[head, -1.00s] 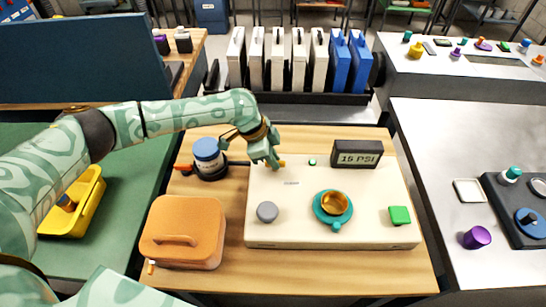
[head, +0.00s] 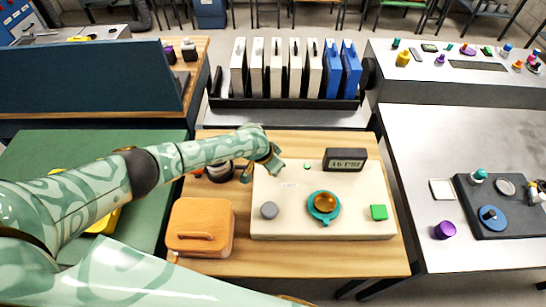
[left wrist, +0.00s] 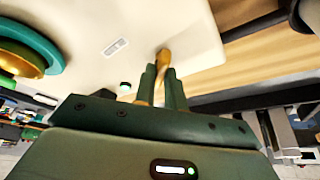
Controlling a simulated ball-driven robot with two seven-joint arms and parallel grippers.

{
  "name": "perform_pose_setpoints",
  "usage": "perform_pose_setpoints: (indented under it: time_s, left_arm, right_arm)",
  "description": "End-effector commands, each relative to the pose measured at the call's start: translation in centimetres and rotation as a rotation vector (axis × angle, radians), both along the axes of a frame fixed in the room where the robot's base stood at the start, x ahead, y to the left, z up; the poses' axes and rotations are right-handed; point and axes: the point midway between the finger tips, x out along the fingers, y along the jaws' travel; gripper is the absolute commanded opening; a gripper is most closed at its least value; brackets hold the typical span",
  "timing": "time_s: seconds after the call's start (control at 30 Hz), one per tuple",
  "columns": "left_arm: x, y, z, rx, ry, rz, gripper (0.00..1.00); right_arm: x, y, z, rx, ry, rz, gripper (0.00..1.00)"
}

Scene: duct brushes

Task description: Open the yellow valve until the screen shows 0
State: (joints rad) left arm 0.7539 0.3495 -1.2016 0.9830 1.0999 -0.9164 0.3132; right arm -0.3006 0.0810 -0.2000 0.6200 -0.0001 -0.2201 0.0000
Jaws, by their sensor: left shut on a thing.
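The yellow valve (left wrist: 162,58) stands at the edge of the cream panel (head: 345,228) in the left wrist view. My left gripper (left wrist: 162,80) is shut on it, one finger on each side. In the head view my left gripper (head: 275,168) is at the panel's upper left corner and hides the valve. The screen (head: 346,159) stands at the panel's back right. Its dark digits end in PSI; the number looks like 15 or 16 but is blurred. My right gripper is not in view.
The panel also carries an amber knob in a teal ring (head: 323,216), a grey knob (head: 269,210), a green block (head: 379,212) and a small green button (head: 307,166). An orange case (head: 198,222) lies left of the panel. Upright white and blue cases stand behind the table.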

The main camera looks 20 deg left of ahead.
Motion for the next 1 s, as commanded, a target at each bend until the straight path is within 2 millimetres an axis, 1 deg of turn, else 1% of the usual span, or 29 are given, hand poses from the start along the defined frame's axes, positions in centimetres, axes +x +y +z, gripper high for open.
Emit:
perform_pose_setpoints:
  time_s: [0.03, 0.1, 0.3, 0.4, 0.7, 1.0]
  left_arm:
    - [-0.2, -0.2, 0.6, -0.002, 0.002, 0.041, 0.0]
    - [-0.2, -0.3, 0.6, -0.002, 0.002, 0.109, 0.0]
    - [-0.2, -0.4, 0.4, -0.003, 0.003, 0.298, 0.0]
    - [-0.2, -0.4, 0.3, -0.001, 0.004, 0.39, 0.0]
    - [-0.1, -0.5, 0.1, -0.001, 0.002, 0.618, 0.0]
    - [-0.1, -0.5, 0.0, 0.0, 0.001, 0.745, 0.0]
  right_arm:
    - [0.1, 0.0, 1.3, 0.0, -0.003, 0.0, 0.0]
    - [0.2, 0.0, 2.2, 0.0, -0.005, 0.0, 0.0]
    - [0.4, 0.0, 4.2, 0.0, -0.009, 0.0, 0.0]
    - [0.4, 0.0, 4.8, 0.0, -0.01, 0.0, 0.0]
    - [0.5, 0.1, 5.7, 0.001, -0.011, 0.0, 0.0]
    - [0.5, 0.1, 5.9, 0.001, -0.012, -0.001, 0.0]
